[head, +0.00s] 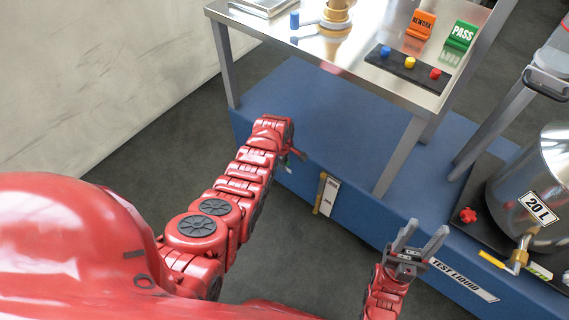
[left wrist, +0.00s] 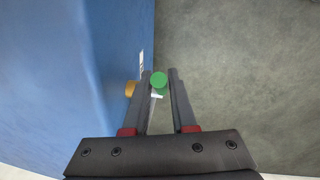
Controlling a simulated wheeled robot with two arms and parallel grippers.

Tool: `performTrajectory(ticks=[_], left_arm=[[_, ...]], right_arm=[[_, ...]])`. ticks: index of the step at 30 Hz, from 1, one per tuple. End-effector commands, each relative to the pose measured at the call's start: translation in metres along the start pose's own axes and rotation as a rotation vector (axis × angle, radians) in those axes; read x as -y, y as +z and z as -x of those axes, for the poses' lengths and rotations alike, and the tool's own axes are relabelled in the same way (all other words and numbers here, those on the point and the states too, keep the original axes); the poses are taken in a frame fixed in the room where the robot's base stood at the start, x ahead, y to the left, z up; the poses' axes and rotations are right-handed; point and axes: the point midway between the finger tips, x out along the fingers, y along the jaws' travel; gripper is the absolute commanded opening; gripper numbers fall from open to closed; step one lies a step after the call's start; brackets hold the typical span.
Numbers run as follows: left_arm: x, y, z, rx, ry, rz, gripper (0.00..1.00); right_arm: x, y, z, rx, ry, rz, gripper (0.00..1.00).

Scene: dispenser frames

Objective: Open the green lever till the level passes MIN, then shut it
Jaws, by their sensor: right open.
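The green lever (left wrist: 159,80) shows its round green end between my left fingertips in the left wrist view, with a pale strip just below it. My left gripper (left wrist: 160,78) has both fingers close against its sides and looks shut on it. In the head view my left gripper (head: 292,158) is at the blue bench's front face, mostly hidden by its own arm. A level gauge with a white scale and brass fitting (head: 326,194) is on that face to the right; its level and MIN mark are too small to read. My right gripper (head: 420,236) is open and empty.
The blue bench base (head: 350,130) carries a metal table (head: 370,40) with blocks and signs. A steel 20 L tank (head: 540,180) with a brass tap stands at right, near a TEST LIQUID label (head: 464,280). The grey floor in front is clear.

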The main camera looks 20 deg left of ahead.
Motion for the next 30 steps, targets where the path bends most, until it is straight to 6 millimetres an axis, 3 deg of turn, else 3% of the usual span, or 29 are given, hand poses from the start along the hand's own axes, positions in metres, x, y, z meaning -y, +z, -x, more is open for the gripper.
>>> performTrajectory(ticks=[1, 3, 4, 30], left_arm=[[0.0001, 0.0000, 0.0000, 0.000, 0.000, 0.000, 0.14], [0.0000, 0.0001, 0.0000, 0.000, 0.000, 0.000, 0.01], [0.0001, 0.0000, 0.0000, 0.000, 0.000, 0.000, 0.00], [0.0001, 0.0001, 0.0000, 0.000, 0.000, 0.000, 0.00]], right_arm=[[0.0000, 0.0000, 0.0000, 0.000, 0.000, 0.000, 0.49], [0.0000, 0.0000, 0.0000, 0.000, 0.000, 0.000, 0.49], [0.0000, 0.0000, 0.0000, 0.000, 0.000, 0.000, 0.49], [0.0000, 0.0000, 0.0000, 0.000, 0.000, 0.000, 0.49]])
